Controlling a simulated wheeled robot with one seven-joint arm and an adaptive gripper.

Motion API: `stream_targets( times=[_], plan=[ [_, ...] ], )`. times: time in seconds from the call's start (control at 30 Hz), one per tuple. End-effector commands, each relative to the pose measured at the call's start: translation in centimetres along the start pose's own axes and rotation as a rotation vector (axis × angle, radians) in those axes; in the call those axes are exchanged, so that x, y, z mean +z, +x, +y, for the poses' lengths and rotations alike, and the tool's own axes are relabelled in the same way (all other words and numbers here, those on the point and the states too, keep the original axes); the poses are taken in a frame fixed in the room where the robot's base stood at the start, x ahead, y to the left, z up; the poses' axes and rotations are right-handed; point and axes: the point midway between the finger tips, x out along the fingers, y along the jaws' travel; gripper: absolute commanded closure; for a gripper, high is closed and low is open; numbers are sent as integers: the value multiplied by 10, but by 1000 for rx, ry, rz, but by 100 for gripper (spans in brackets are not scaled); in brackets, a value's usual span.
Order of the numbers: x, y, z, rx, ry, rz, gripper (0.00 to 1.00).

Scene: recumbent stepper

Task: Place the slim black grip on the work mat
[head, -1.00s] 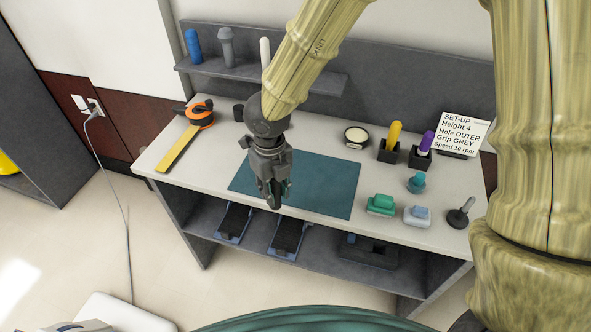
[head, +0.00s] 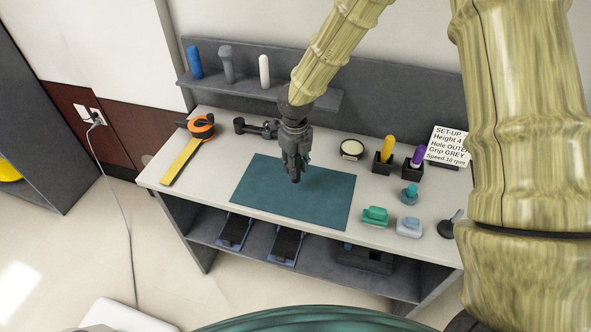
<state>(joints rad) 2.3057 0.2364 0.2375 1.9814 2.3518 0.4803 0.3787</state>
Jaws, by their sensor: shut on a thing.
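The teal work mat (head: 328,207) lies flat on the pale bench top, with nothing resting on its visible part. My gripper (head: 295,174) points down over the back middle part of the mat. It is shut on a slim dark thing, which I take for the slim black grip; it is hard to tell from the dark fingers. I cannot tell whether its lower end touches the mat.
A black jointed piece (head: 256,129) lies behind the mat, an orange-and-yellow tool (head: 186,155) to its left. A round tin (head: 352,149), yellow grip (head: 387,150), purple grip (head: 417,157), green block (head: 375,216) and pale blue block (head: 409,227) stand right. A shelf (head: 300,95) runs behind.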

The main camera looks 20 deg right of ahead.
Motion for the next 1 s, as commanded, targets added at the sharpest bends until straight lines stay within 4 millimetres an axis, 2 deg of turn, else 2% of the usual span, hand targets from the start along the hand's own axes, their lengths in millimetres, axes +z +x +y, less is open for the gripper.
stream_targets(
  times=[0.4, 0.87, 0.9, 1.0],
  plan=[
    [0, 32, 0, 0, -1, 1, 100],
    [0, 39, 0, 1, 0, 1, 100],
    [0, 38, 0, 1, 0, 1, 66],
    [0, 38, 0, 1, 0, 1, 52]
  ],
)
